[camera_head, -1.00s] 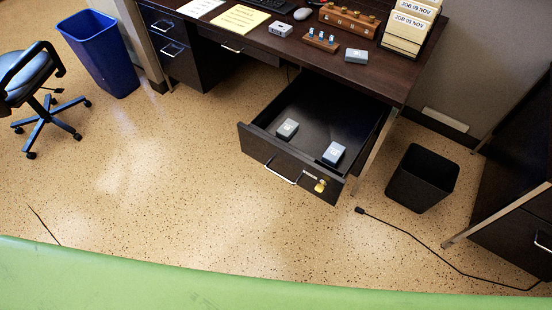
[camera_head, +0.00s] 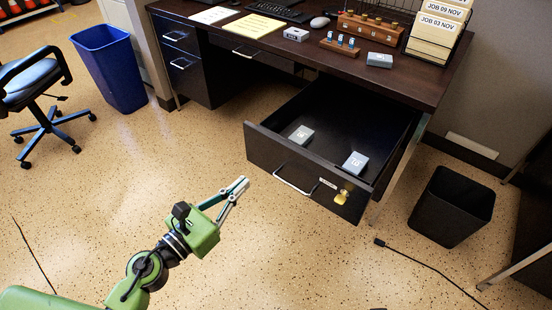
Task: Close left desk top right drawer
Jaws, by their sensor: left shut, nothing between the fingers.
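The desk (camera_head: 390,85) is dark wood and stands at the top of the head view. Its top right drawer (camera_head: 262,148) is pulled well out, with a metal bar handle (camera_head: 294,181) and a brass padlock (camera_head: 341,196) on its front. Two small grey boxes lie inside, one at the left (camera_head: 302,134) and one at the right (camera_head: 355,162). My left gripper (camera_head: 244,184) is shut and empty, in front of and a little left of the drawer front. A small gap to the handle shows in the picture. My right gripper is not in view.
A black bin (camera_head: 452,206) stands right of the drawer. A black cable (camera_head: 430,268) lies on the floor at the lower right. A blue bin (camera_head: 108,68) and an office chair (camera_head: 35,95) are at the left. The floor before the desk is clear.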

